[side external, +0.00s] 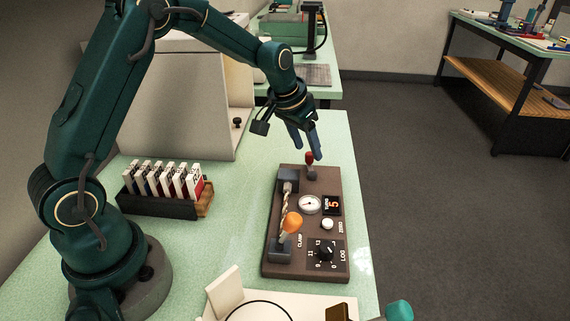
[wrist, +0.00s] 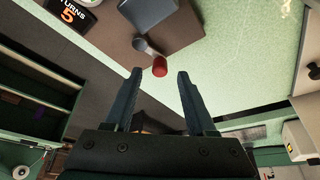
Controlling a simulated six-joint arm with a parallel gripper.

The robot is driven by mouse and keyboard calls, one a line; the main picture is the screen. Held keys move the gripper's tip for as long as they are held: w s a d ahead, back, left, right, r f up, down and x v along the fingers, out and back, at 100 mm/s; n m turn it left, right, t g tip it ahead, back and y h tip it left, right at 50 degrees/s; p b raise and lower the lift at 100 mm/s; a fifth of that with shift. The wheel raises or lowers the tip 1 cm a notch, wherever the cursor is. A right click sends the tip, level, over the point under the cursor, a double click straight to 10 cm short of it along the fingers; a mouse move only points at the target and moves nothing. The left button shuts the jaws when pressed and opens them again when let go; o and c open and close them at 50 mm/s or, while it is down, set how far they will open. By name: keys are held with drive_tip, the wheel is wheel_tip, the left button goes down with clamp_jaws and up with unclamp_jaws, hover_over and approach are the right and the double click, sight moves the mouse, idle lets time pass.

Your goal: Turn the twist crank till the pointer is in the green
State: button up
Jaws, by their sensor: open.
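The twist crank has a red knob (side external: 309,157) at the far end of the brown tester board (side external: 318,185). In the wrist view the red knob (wrist: 160,66) sits on a short grey arm (wrist: 145,47). My gripper (side external: 309,150) is open, fingers pointing down at the knob. In the wrist view the knob shows just beyond and between the fingertips of my gripper (wrist: 159,74); I cannot tell whether they touch it. The round white dial (side external: 310,204) is too small to read its pointer or any green. The turns display (side external: 332,205) shows 5.
An orange-knobbed clamp lever (side external: 292,222) stands beside a twisted strand (side external: 287,200) on the board. A white button (side external: 327,224) and a LOG selector (side external: 325,252) are nearer. A rack of cards (side external: 160,205) stands left. A white tray (side external: 225,297) lies in front.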

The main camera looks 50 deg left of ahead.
drive_tip(key=shift+x, duration=0.85)
clamp_jaws()
drive_tip(key=shift+w, duration=0.1)
drive_tip(key=m, duration=0.2)
drive_tip(key=m+h, duration=0.1)
drive_tip(key=w+d+m+h, duration=0.1)
drive_tip(key=m, duration=0.1)
drive_tip(key=shift+w+m, duration=0.1)
drive_tip(key=shift+m, duration=0.2)
drive_tip(key=m, duration=0.1)
drive_tip(key=m+h, duration=0.1)
drive_tip(key=shift+w+d+m+g, duration=0.2)
drive_tip(key=shift+d+m+g, duration=0.1)
drive_tip(key=shift+g, duration=0.1)
drive_tip(key=shift+d+m+g+h, duration=0.2)
drive_tip(key=shift+d+m+h, duration=0.05)
drive_tip(key=shift+m, duration=0.5)
drive_tip(key=shift+d+m+g+h, duration=0.2)
drive_tip(key=shift+m+h, duration=0.05)
drive_tip(key=shift+m, duration=0.5)
